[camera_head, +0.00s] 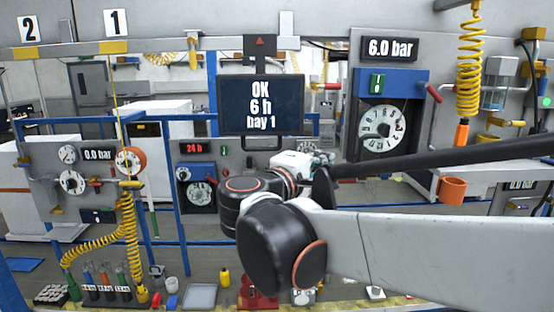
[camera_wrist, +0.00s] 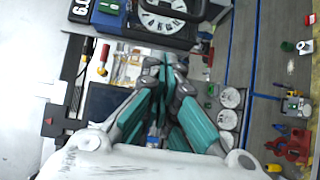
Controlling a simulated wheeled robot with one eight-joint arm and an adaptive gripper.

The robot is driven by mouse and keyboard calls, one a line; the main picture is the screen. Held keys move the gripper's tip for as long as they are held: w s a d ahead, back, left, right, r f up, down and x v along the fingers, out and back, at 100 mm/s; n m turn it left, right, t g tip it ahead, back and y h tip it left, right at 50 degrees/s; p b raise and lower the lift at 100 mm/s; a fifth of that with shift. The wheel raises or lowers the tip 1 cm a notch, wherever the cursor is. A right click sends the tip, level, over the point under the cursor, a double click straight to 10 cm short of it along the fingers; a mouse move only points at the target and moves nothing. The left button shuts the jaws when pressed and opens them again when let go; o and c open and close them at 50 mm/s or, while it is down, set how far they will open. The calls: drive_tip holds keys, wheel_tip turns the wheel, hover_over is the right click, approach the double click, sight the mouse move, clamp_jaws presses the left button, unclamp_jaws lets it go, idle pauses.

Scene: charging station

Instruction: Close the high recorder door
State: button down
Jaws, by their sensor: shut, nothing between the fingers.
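The high recorder (camera_head: 357,140) is on the right under the 6.0 bar display, with a blue upper part, a black lower front and a round white chart dial (camera_head: 380,128). It also shows at the top of the wrist view (camera_wrist: 130,33), turned sideways and cut by the frame edge. I cannot tell its door apart from the black front, nor how far it stands open. My gripper (camera_wrist: 166,62) is shut and empty, its green-padded fingers together just below the dial in the wrist view. In the head view my arm hides most of the gripper.
A second, lower recorder (camera_head: 197,190) stands left under a 24 h display. A red-handled lever (camera_head: 434,93) is beside the high recorder's right edge. A dark screen (camera_head: 261,105) stands left of it. A yellow coiled hose (camera_head: 469,75) and orange cup (camera_head: 452,189) are at right.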

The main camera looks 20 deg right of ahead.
drive_tip(key=w+d+p, duration=0.2)
drive_tip(key=d, duration=0.5)
drive_tip(key=shift+d, duration=0.1)
drive_tip(key=shift+s, duration=0.1)
